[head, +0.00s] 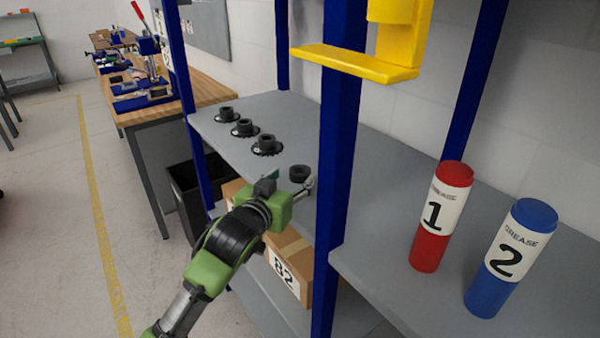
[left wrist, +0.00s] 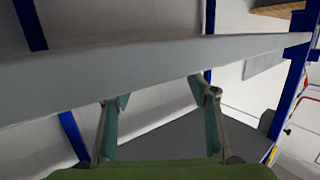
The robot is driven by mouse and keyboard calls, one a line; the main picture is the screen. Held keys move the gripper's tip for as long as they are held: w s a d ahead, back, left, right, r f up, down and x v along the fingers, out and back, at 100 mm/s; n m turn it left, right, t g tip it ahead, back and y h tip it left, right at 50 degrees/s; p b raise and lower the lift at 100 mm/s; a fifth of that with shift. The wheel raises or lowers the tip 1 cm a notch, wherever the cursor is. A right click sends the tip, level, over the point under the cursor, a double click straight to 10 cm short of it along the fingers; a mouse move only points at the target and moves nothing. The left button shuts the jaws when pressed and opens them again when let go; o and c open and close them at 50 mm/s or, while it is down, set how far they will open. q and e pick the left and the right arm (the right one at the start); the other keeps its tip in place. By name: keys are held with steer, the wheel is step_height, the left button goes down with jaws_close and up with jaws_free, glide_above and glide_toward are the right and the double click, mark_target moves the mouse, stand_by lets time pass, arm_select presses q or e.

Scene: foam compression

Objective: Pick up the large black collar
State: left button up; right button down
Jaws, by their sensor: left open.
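A black ring-shaped collar (head: 299,173) lies on the grey shelf (head: 215,130) near its front edge, in the head view. My left gripper (head: 290,183) is at that front edge, just in front of the collar. It is open, with nothing seen between its fingers. In the left wrist view my left gripper (left wrist: 161,92) shows two spread teal fingers, with the shelf edge (left wrist: 120,75) running across their tips. The collar does not show in the left wrist view. My right gripper is in neither view.
Several black flanged parts (head: 267,145) stand in a row farther back on the shelf. A blue post (head: 342,150) rises right of my gripper. Cardboard boxes (head: 287,262) sit below. Red (head: 428,250) and blue (head: 493,291) grease tubes stand on the right shelf.

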mark_target(302, 168)
arm_select(q)
steer(key=x, duration=0.2)
steer(key=p+x, duration=0.1)
steer(key=x, duration=0.2)
steer(key=shift+s+d+r, duration=0.1)
steer(key=shift+d+r, duration=0.15)
steer(key=shift+d, duration=0.1)
steer(key=c, duration=1.2)
